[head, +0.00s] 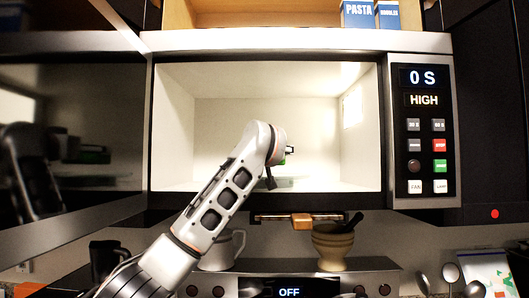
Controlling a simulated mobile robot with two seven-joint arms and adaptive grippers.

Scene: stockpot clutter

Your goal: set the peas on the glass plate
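A microwave (166,120) stands with its door (80,140) swung open to the left and its lit inside showing. The arm from the left reaches into the opening. My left gripper (271,180) is mostly hidden behind the wrist, with only a small dark part showing. I cannot tell whether it is open or shut. A small green patch shows at the wrist's right side; I cannot tell whether it is the peas. A faint pale-green glass plate (312,183) lies on the microwave floor, partly behind the arm. My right gripper is not in view.
The control panel (423,130) borders the opening on the right. Below are a white mug (222,250), a mortar with pestle (331,248) and a stove panel (292,283). Boxes (357,14) stand on the shelf above. The cavity's right half looks empty above the plate.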

